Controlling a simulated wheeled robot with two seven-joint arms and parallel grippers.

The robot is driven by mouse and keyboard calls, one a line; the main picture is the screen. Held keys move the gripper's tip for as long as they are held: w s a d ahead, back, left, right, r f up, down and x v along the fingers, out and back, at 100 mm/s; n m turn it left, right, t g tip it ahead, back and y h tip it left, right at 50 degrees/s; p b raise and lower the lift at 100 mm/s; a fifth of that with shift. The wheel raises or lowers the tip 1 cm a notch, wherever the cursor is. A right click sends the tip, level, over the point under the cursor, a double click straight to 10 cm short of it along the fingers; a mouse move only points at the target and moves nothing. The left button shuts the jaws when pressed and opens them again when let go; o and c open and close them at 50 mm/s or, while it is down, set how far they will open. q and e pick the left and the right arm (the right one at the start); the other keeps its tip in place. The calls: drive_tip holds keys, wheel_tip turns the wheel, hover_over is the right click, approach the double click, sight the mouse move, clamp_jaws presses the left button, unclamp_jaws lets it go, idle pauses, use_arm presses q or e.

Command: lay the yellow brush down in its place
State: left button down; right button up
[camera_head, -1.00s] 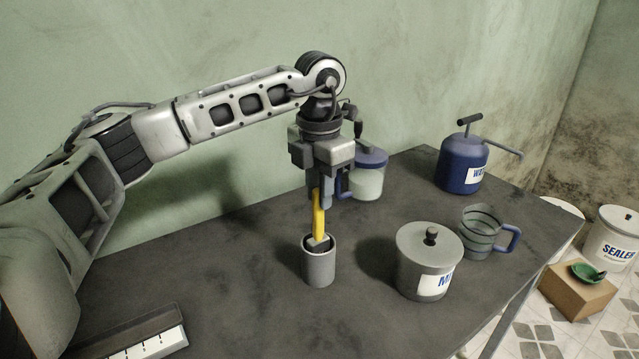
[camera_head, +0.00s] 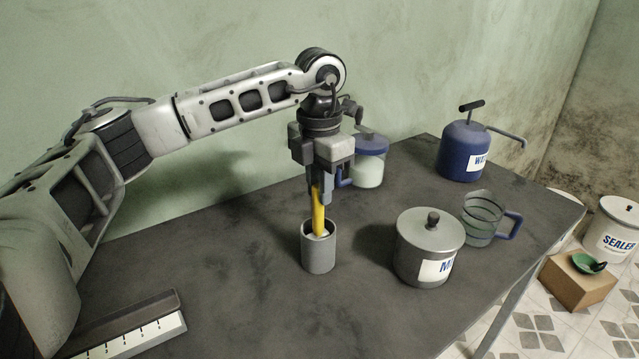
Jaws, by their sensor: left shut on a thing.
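The yellow brush (camera_head: 319,216) stands upright with its lower end inside a grey cylindrical cup (camera_head: 318,254) on the dark table. My left gripper (camera_head: 321,193) points down above the cup and is shut on the upper part of the brush handle. The lower end of the brush is hidden by the cup wall. My right gripper is not in view.
A lidded grey pot (camera_head: 428,247) stands right of the cup, with a clear jug (camera_head: 481,218) behind it. A blue-lidded jar (camera_head: 369,166) is behind the gripper. A blue water can (camera_head: 463,150) stands far right. A ruled tray (camera_head: 130,330) lies front left.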

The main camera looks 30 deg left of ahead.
use_arm(q)
drive_tip(key=shift+f, duration=0.35)
drive_tip(key=c, duration=1.2)
unclamp_jaws()
wheel_tip(320, 180, up, 16)
drive_tip(key=p, duration=0.1)
drive_tip(key=shift+s, duration=0.1)
